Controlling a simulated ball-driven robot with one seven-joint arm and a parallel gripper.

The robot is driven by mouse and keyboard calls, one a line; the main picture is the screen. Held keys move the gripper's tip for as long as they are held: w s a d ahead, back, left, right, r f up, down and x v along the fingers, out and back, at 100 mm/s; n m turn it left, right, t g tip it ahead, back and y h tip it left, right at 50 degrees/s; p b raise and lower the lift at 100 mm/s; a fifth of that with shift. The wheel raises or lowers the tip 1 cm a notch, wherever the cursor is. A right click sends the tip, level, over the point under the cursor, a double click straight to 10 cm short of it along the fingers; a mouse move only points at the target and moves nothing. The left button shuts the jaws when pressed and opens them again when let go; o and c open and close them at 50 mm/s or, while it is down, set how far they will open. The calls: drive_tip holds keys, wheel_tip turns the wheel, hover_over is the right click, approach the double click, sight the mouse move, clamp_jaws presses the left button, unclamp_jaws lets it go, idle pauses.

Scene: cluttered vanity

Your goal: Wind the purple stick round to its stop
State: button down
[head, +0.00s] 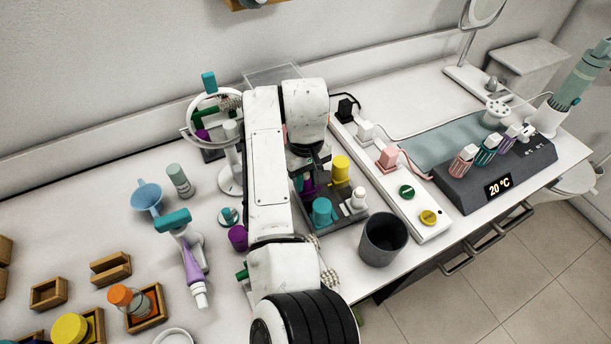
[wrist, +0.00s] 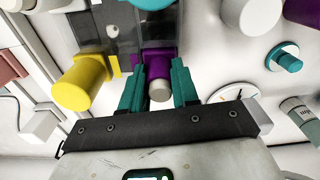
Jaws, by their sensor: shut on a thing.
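The purple stick (wrist: 156,57) shows between my fingertips in the wrist view, with a pale round end (wrist: 160,91) facing the camera. It stands in a compartment of a dark tray (wrist: 122,30). My gripper (wrist: 158,78) has teal fingers on both sides of the stick and is shut on it. In the head view a purple part (head: 308,186) shows in the tray just below my gripper, partly hidden by my arm. How far the stick is turned cannot be told.
A yellow cylinder (head: 341,167), a teal cylinder (head: 322,212) and a white piece (head: 358,198) crowd the tray. A grey cup (head: 383,240) and a white power strip (head: 402,200) lie to the right.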

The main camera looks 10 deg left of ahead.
drive_tip(key=shift+m+p, duration=0.55)
drive_tip(key=shift+m, duration=0.35)
drive_tip(key=m+p, duration=0.1)
drive_tip(key=m, duration=0.2)
drive_tip(key=shift+r+p, duration=0.1)
drive_tip(key=shift+p, duration=0.3)
drive_tip(key=m+p, duration=0.2)
drive_tip(key=m, duration=0.9)
drive_tip(key=shift+m+p, duration=0.4)
drive_tip(key=m, duration=0.5)
drive_tip(key=shift+a, duration=0.1)
drive_tip(key=c, duration=0.8)
unclamp_jaws()
